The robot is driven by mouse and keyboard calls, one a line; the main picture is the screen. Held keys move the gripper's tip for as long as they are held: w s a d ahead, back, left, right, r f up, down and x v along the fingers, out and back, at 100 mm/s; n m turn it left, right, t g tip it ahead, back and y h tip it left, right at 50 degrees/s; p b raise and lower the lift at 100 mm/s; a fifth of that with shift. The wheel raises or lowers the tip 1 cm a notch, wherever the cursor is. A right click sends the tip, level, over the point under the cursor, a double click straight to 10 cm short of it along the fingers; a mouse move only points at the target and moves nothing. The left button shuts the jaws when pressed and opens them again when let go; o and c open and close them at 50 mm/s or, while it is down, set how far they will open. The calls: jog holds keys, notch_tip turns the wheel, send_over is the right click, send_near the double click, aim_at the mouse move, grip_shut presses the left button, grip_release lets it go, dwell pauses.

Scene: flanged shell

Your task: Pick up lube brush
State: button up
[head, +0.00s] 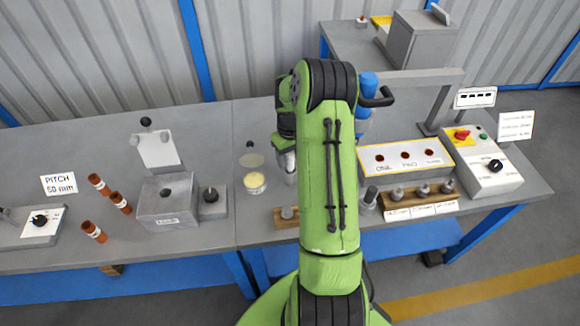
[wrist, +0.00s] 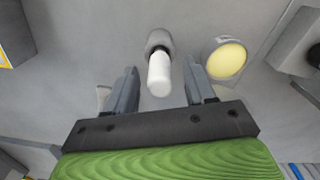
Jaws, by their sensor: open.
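In the wrist view, an upright thing with a white end and a grey lower part (wrist: 159,75) stands on the grey table; I take it for the lube brush, though bristles do not show. My gripper (wrist: 161,70) is open, with one finger on each side of it and visible gaps between. In the head view, my gripper (head: 286,146) hangs over the middle table, partly hidden by my green arm. Below it the pale upright thing (head: 291,174) shows, just right of a jar with yellow contents (head: 255,183). That yellow disc (wrist: 227,59) is right of my fingers in the wrist view.
A grey block (head: 167,204) and a small knobbed block (head: 212,202) stand left of the jar. A wooden holder (head: 287,217) is in front. On the right are a panel with holes (head: 405,157) and a control box (head: 487,165).

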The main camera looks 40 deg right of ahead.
jog(key=shift+f, duration=0.15)
jog(key=shift+c, duration=0.4)
grip_shut()
